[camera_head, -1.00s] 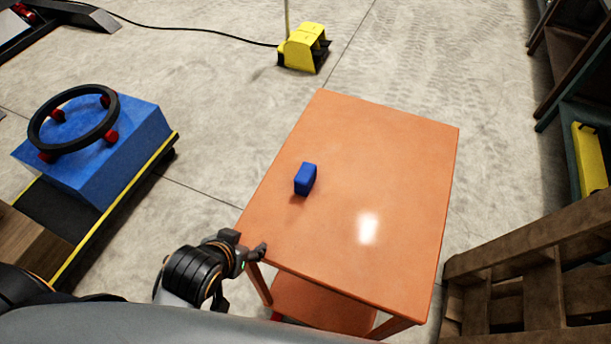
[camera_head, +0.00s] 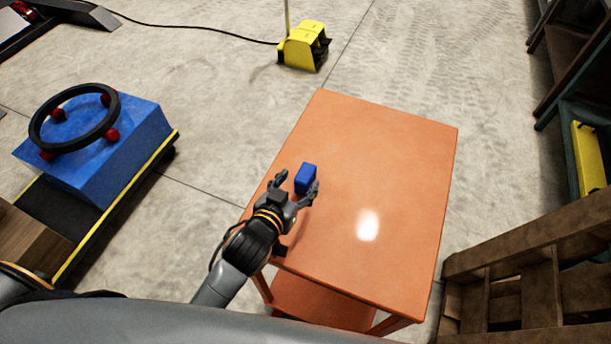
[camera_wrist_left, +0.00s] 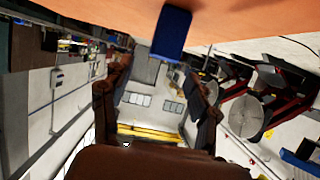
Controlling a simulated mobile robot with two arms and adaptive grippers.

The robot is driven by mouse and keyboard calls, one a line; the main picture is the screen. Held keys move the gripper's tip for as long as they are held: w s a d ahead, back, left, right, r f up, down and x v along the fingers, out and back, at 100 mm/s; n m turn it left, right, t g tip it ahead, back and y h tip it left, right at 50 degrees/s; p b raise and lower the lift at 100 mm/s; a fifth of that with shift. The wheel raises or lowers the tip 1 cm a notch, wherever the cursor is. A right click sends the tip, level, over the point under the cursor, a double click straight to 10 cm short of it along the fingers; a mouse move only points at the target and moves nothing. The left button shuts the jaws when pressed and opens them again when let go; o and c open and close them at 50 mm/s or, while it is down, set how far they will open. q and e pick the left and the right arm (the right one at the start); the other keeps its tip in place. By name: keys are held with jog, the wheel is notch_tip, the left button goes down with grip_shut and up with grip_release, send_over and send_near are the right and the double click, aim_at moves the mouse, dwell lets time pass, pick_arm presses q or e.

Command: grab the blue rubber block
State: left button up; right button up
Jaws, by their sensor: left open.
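The blue rubber block (camera_head: 306,178) stands on the orange table (camera_head: 400,170), left of the middle of its top. My left gripper (camera_head: 298,180) is open, just on the near side of the block, with one finger toward each side of it. In the left wrist view the block (camera_wrist_left: 172,32) shows at the top, beyond and between the two open fingers (camera_wrist_left: 158,95). The fingers do not visibly grip it; whether one touches it I cannot tell. My right gripper is not in view.
A yellow pedal unit (camera_head: 303,48) is behind the table. Brown wooden pallets (camera_head: 540,270) stand close at the right. The right part of the tabletop is clear.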

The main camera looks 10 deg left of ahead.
aim_at(303, 177)
pick_arm(q)
jog(key=shift+f+p+x, duration=0.25)
jog(key=shift+p+x, duration=0.05)
jog(key=shift+x, duration=1.2)
jog(key=shift+f+p+x, duration=0.2)
jog(key=shift+p+x, duration=0.1)
jog(key=shift+x, duration=1.25)
jog(key=shift+s+a, duration=0.1)
jog(key=shift+s, duration=0.15)
grip_shut()
jog(key=shift+r, duration=0.1)
